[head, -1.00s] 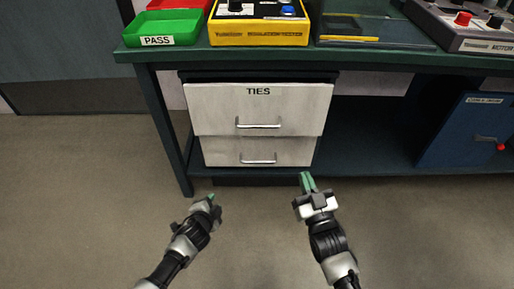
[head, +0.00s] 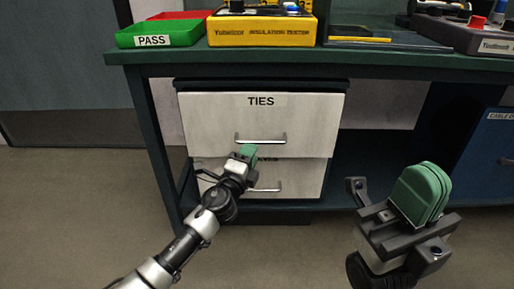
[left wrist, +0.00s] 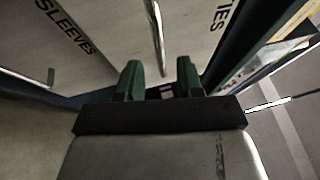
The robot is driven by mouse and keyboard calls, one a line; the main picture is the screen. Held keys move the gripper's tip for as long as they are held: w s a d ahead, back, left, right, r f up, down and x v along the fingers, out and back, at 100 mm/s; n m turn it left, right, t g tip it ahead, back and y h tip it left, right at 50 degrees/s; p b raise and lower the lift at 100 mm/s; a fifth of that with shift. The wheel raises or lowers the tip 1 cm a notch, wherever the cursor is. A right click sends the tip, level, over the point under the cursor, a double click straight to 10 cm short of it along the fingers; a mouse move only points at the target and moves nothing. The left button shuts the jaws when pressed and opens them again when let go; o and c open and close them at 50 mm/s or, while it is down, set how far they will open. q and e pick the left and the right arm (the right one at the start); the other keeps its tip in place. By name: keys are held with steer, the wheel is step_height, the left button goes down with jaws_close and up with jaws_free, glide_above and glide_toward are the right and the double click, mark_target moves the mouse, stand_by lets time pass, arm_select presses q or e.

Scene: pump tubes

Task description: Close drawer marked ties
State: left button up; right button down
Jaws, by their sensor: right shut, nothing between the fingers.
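The white drawer marked TIES (head: 218,118) is the upper one under the bench. Its front overhangs the lower drawer slightly, so it seems to stand out a little; how far I cannot tell. Its bar handle (head: 260,139) also shows in the left wrist view (left wrist: 154,32). My left gripper (head: 247,152) is in front of the drawers, just below that handle. In the left wrist view my left gripper (left wrist: 160,80) has its green fingers apart, empty, facing the drawer fronts. My right gripper (head: 424,190) is shut and empty, to the right of the drawers, near the camera.
The lower drawer (head: 308,178), marked SLEEVES in the left wrist view, sits beneath. The green bench (head: 400,63) carries a green tray (head: 185,36), a yellow tester (head: 262,32) and other equipment. A blue cabinet (head: 494,150) stands at the right. Open floor lies in front.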

mark_target(257, 143)
arm_select(q)
steer(key=shift+b+x, duration=0.95)
steer(key=shift+x, duration=1.75)
jaws_close()
